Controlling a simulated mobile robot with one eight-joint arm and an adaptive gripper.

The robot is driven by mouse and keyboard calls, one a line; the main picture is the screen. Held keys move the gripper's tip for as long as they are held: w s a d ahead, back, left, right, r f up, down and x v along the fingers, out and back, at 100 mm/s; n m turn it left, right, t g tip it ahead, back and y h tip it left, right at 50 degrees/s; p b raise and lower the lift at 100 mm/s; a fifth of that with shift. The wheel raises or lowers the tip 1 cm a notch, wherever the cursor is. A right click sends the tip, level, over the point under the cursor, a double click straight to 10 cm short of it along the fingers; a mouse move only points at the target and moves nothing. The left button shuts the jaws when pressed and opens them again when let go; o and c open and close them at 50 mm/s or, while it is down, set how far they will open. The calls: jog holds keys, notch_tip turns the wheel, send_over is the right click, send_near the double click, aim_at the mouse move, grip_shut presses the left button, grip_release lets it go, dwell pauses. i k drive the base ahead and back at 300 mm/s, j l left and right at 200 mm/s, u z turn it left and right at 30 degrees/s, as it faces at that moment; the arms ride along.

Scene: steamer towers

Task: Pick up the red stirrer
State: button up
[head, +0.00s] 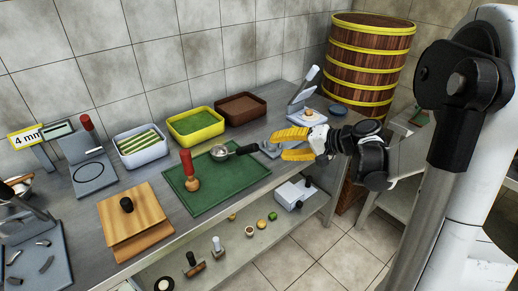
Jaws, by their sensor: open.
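A tool with an upright red handle and a rounded wooden foot (188,170) stands on the green mat (225,190) on the counter. It is the most likely red stirrer, but I cannot tell for sure. My gripper (280,147) is at the right, over the counter's front part near the mat's right edge. Its yellow fingers are apart and point left, with nothing seen between them. The red-handled tool stands well to the left of my gripper, apart from it.
A metal ladle with a black handle (221,152) lies on the mat between tool and gripper. Green-filled yellow (196,126) and brown (240,108) trays stand behind. A wooden board (136,220) with a black knob lies left. Another red handle (87,122) rises from a grey device.

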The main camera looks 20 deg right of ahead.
aim_at(192, 185)
jog(key=j+z, duration=0.2)
jog(key=j, duration=0.4)
jog(key=k+j+z, duration=0.2)
jog(key=j, duration=0.4)
jog(key=j+z, duration=0.2)
jog(key=j, duration=0.4)
